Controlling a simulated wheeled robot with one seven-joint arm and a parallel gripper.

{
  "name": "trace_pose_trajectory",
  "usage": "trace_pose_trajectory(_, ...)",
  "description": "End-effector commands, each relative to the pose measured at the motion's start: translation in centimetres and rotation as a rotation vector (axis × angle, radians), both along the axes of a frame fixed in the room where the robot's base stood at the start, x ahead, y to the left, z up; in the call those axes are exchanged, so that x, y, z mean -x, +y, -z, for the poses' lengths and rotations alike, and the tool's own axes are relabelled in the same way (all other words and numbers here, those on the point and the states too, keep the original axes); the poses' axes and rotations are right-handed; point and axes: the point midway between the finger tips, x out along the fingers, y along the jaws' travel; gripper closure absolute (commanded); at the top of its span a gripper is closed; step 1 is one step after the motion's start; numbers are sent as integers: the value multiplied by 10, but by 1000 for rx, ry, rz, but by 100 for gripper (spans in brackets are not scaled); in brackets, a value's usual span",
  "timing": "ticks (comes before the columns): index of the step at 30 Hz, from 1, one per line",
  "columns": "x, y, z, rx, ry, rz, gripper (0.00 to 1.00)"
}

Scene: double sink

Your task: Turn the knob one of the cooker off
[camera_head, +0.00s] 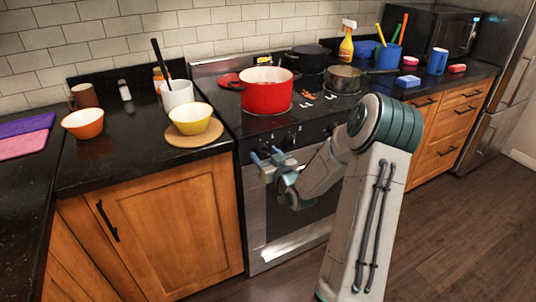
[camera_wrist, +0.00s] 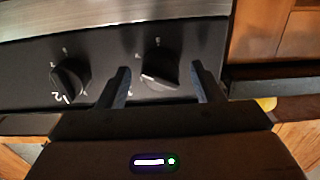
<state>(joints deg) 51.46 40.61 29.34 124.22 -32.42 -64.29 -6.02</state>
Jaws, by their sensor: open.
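The cooker's (camera_head: 262,215) front panel carries a row of dark knobs. In the wrist view one knob (camera_wrist: 160,68) lies between the fingers of my gripper (camera_wrist: 161,82), with a gap on each side; its white pointer edge faces down in the picture. A second knob (camera_wrist: 70,80), with a "2" beside it, lies left of the fingers. No number is legible by the knob between the fingers. In the head view my gripper (camera_head: 266,154) is open and empty at the panel's left end, where it partly hides the knobs.
A red pot (camera_head: 266,93) and a grey pan (camera_head: 343,78) stand on the cooktop above the panel. A yellow bowl (camera_head: 190,120) on a round board stands on the left counter (camera_head: 95,165). My arm covers the panel's right part.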

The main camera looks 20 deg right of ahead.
Motion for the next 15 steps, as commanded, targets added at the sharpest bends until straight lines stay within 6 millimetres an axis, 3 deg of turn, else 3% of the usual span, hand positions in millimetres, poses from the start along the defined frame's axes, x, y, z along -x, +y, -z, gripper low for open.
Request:
trace_pose_trajectory(10, -4, 0, 0, -1, 1, 0, 40)
trace_pose_trajectory(15, -4, 0, 0, -1, 0, 1, 84)
